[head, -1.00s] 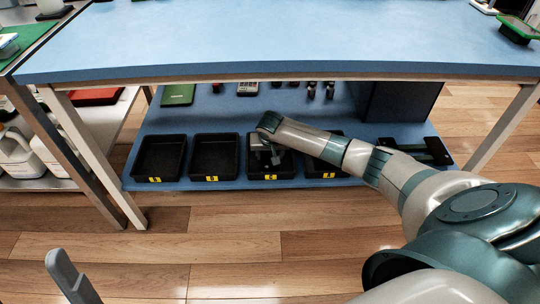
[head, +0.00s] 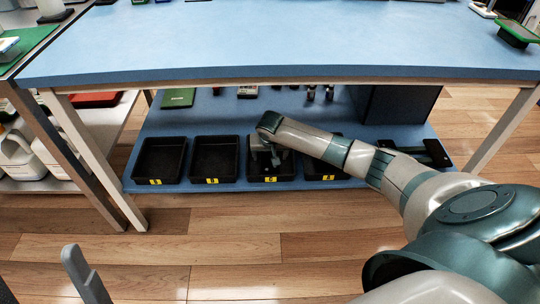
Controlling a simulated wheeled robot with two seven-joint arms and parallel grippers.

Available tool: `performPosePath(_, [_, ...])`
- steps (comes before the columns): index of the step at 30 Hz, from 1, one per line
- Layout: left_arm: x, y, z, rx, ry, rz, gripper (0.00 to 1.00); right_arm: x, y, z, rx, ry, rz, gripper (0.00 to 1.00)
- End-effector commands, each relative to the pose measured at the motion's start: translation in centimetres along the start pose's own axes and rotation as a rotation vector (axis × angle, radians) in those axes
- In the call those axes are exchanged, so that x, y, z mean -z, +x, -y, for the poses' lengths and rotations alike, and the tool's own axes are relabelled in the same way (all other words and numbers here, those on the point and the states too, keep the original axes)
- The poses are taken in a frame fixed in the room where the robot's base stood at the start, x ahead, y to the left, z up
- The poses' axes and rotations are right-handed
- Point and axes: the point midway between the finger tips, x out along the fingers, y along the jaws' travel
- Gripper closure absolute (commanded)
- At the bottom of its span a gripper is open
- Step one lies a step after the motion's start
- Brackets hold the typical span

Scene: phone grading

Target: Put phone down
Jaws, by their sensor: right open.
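My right gripper (head: 270,158) is inside the third black tray from the left (head: 269,179), on the lower shelf under the blue table. Its jaws point down and are open. The phone cannot be made out clearly; the tray's inside is dark and partly covered by my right wrist and gripper. A grey finger of my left gripper (head: 85,275) shows at the bottom left, far from the trays; how far it is open is unclear.
Two empty-looking black trays (head: 160,159) (head: 214,159) stand to the left, and another (head: 325,171) to the right, partly behind my arm. The blue tabletop (head: 270,45) overhangs the shelf. A green flat item (head: 179,97) lies at the shelf's back. The table legs (head: 85,150) flank the shelf.

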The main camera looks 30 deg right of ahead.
Motion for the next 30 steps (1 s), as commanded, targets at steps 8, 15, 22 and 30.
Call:
performPosePath(8, [-2.9,-2.5,-1.9,0.013,-0.048,0.26,0.27,0.2,-5.2,0.0,0.002,0.0,-0.002,0.27])
performPosePath(15, [-4.5,-4.5,-3.3,0.016,-0.077,0.418,0.27,0.2,-8.8,0.0,0.002,0.0,-0.002,0.27])
performPosePath(22, [-5.0,-5.5,-3.9,0.016,-0.09,0.478,0.27,0.1,-10.0,0.0,0.0,0.001,-0.001,0.27])
performPosePath(30, [-5.1,-5.6,-3.9,0.016,-0.09,0.48,0.27,0.1,-10.0,0.0,0.0,0.001,-0.001,0.27])
